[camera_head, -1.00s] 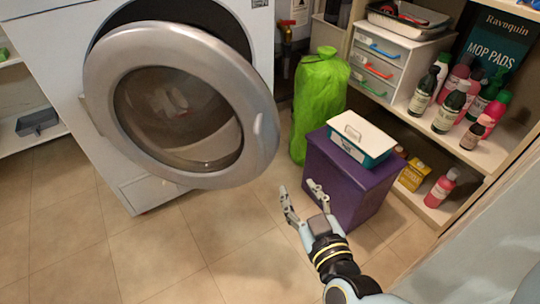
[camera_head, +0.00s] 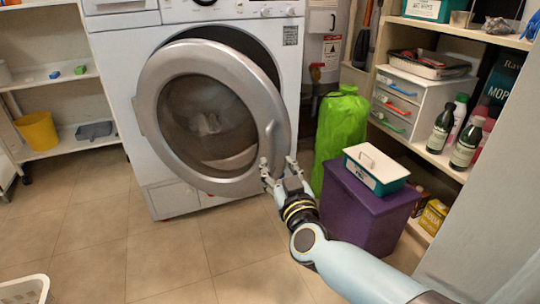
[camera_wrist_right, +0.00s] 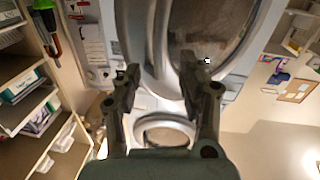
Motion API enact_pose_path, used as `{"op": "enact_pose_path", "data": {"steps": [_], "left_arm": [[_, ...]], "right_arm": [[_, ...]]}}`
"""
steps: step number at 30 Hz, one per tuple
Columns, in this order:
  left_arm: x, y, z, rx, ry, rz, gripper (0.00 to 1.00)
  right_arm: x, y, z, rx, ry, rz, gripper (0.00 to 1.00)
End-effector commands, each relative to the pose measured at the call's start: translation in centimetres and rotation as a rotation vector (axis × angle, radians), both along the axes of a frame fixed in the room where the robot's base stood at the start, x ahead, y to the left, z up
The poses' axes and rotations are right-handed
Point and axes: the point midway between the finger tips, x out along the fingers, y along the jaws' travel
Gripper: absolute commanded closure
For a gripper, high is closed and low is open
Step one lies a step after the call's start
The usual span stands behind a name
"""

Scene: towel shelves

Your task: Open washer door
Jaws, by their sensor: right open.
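The white washer (camera_head: 172,200) stands at the back in the head view. Its round grey door (camera_head: 152,100) with a dark glass window is partly open, with a dark gap showing behind its upper right rim. A handle recess (camera_head: 270,132) is on the door's right edge. My right gripper (camera_head: 279,168) is open at the lower right edge of the door. In the right wrist view its two fingers (camera_wrist_right: 160,82) are spread with the grey door rim (camera_wrist_right: 160,50) ahead between them. I cannot tell whether they touch it. My left gripper is not in view.
A purple box (camera_head: 365,210) with a teal-and-white container (camera_head: 376,168) on it stands right of my gripper, before a green bag (camera_head: 340,130). Shelves with bottles (camera_head: 465,143) are at right. A shelf with a yellow bucket (camera_head: 38,130) is at left.

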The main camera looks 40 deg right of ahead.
Motion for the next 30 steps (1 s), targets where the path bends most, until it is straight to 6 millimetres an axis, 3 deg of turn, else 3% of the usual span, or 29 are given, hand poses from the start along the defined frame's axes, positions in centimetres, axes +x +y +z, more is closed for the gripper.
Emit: {"op": "enact_pose_path", "data": {"steps": [6,10,23,30], "left_arm": [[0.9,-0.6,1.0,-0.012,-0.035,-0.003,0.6],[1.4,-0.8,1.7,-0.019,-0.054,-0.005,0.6],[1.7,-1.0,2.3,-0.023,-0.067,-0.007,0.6],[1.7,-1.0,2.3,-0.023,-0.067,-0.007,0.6]], "right_arm": [[4.1,-1.6,-0.3,-0.001,0.0,0.0,0.59],[5.8,-2.2,-0.3,0.0,0.002,0.0,0.59],[6.9,-2.7,-0.1,0.0,0.001,0.0,0.59],[6.9,-2.6,-0.1,0.0,0.001,0.0,0.9]]}}
